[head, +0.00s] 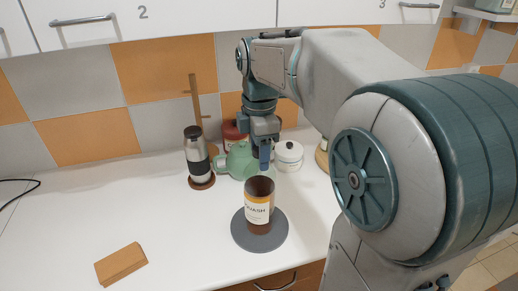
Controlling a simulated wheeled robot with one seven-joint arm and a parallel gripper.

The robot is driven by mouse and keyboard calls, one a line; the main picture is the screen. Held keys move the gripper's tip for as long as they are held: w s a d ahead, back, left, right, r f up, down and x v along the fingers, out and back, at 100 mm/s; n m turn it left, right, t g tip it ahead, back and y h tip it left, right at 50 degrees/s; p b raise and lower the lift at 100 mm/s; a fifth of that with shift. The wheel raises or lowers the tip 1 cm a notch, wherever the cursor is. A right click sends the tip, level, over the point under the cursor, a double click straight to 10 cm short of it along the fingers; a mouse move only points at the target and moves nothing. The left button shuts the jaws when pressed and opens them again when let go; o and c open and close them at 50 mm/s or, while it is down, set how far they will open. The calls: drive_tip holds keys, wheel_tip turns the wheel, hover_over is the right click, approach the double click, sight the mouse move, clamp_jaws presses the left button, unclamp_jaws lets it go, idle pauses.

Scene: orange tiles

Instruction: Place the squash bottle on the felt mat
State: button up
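The squash bottle (257,208) is brown with an orange band and a white label on which "UASH" can be read. It stands upright on the round dark grey felt mat (273,237), near the mat's middle. My gripper (265,163) points down just above and behind the bottle's top in the head view. A small gap seems to show between the fingers and the bottle. The fingers overlap from this angle, so their opening is hidden.
A steel flask (197,158) stands on a brown coaster at left. A green teapot (238,160), a white lidded pot (289,156) and a red jar (232,131) are near my gripper. A tan block (121,264) lies front left. The counter's left side is mostly clear.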

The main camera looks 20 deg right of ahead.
wheel_tip(320, 180, up, 12)
drive_tip(key=s+f+m+t, duration=0.3)
drive_tip(key=s+f+m, duration=1.1)
drive_tip(key=f+m, duration=0.4)
drive_tip(key=shift+s+f, duration=0.2)
drive_tip(key=shift+f, duration=0.45)
drive_tip(key=shift+a, duration=0.1)
idle(0.5)
